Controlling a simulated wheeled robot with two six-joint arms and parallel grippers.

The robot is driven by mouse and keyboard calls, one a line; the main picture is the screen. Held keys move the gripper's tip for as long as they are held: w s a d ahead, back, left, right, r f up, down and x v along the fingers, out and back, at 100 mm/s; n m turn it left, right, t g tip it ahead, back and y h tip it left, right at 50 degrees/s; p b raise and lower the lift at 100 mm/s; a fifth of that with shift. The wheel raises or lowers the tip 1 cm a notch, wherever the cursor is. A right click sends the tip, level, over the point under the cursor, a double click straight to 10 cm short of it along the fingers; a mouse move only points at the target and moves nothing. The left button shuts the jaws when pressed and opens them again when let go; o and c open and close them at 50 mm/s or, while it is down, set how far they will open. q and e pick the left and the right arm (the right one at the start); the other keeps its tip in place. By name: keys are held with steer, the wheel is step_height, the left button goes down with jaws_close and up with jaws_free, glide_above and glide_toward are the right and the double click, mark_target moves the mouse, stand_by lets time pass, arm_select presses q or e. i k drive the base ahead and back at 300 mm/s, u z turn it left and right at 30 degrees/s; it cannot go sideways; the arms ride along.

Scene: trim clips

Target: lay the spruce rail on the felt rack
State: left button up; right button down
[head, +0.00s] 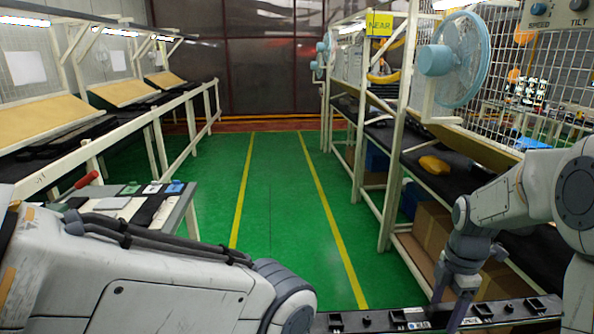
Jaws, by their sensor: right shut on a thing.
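A long dark rail (375,320) with small clips and pale labels along it crosses the bottom right of the head view. I take it as the spruce rail, though its colour looks nearly black. My right gripper (452,304) points down onto it and is shut on it, with a finger on each side. The rail's left end is hidden or cut off at the lower edge. My left arm fills the lower left and its gripper is out of view. A shelved rack with black, felt-like surfaces (408,150) stands along the right; I cannot tell whether it is the felt rack.
A yellow piece (434,165) lies on the right rack, with cardboard boxes (432,228) below. A blue fan (455,60) is mounted above. A small table (182,215) with tools and coloured pieces stands left. The green aisle (272,190) between yellow lines is clear.

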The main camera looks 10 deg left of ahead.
mark_target(142, 202)
steer(key=i, duration=1.7)
steer(key=u, duration=0.65)
steer(key=i, duration=1.35)
steer(key=u, duration=1.6)
steer(key=i, duration=0.8)
steer(key=u, duration=0.5)
